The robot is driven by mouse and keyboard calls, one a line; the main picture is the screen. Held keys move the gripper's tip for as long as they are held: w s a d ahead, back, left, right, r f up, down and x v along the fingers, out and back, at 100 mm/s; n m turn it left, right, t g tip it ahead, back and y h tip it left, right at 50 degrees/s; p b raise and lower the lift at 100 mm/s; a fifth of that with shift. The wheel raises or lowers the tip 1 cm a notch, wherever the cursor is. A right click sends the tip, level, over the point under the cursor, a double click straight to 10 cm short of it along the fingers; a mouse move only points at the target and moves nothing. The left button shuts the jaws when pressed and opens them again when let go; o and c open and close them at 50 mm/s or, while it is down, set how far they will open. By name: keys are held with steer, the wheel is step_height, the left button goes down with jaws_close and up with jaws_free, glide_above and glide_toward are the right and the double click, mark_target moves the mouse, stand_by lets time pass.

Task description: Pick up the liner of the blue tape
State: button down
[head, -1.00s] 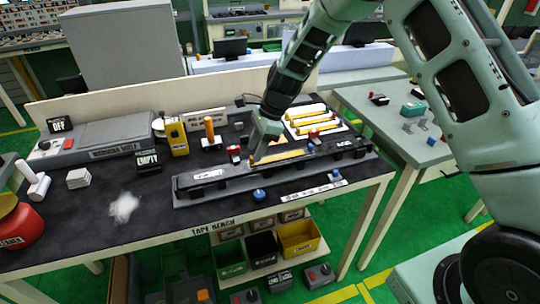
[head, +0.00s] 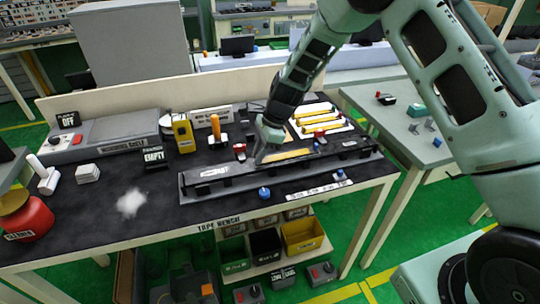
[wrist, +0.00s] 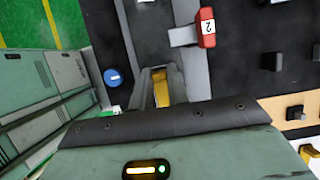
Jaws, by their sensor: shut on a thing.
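My gripper (head: 261,158) is low over the long grey fixture at the front of the bench, at the left end of a yellow strip (head: 290,154). In the wrist view my gripper (wrist: 160,85) is shut on a narrow yellow piece (wrist: 176,84), seen between its fingers. This appears to be the same strip; I cannot tell for sure that it is the liner. No tape under the strip can be made out.
The grey fixture (head: 222,186) has black clips along it. A red part (head: 239,151) stands just behind my gripper, marked 2 in the wrist view (wrist: 206,27). A white board with yellow bars (head: 322,118) lies behind.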

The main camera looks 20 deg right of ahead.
step_height(320, 180, up, 10)
steer(key=b, duration=0.2)
steer(key=shift+r, duration=0.1)
stand_by(0.4)
step_height(320, 180, up, 6)
steer(key=p, duration=0.5)
steer(key=shift+p, duration=0.4)
